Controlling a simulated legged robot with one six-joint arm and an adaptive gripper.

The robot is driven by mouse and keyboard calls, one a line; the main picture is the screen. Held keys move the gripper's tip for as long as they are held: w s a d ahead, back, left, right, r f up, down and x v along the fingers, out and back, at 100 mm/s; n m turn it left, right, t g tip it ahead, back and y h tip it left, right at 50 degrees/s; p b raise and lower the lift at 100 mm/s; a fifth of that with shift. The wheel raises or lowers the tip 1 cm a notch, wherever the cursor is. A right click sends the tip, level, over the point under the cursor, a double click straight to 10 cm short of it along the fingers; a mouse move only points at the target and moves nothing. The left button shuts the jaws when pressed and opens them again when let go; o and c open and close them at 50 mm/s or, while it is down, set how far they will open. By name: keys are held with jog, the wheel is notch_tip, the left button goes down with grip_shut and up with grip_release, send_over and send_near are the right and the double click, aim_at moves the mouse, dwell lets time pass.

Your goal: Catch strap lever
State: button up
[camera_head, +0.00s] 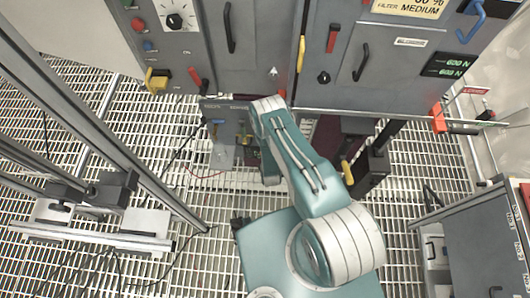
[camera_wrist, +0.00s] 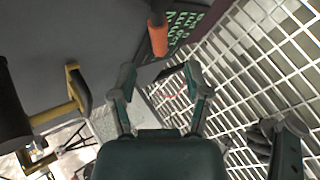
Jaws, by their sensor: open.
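No part is clearly marked as the strap lever, so I cannot tell which one it is. In the wrist view, my gripper (camera_wrist: 159,80) is open, with its two fingers apart and nothing between them. A lever with an orange grip (camera_wrist: 157,38) lies just beyond the fingertips, apart from them. A yellow bracket-shaped handle (camera_wrist: 78,88) is to the left of the left finger. In the head view, my arm hides the gripper. There, an orange handle (camera_head: 438,118) is at the right edge of the panel, and a yellow-tipped lever (camera_head: 347,172) is right of my arm.
The grey panel (camera_head: 280,40) carries red levers, black handles and knobs. Green-lettered displays (camera_head: 447,66) sit at its right, and green lettering also shows in the wrist view (camera_wrist: 186,28). Metal rails (camera_head: 100,120) stand at left and a grey cabinet (camera_head: 485,235) at right. Open grating (camera_head: 190,265) lies between.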

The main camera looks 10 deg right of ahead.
jog(key=shift+x, duration=3.6)
jog(key=shift+a, duration=0.1)
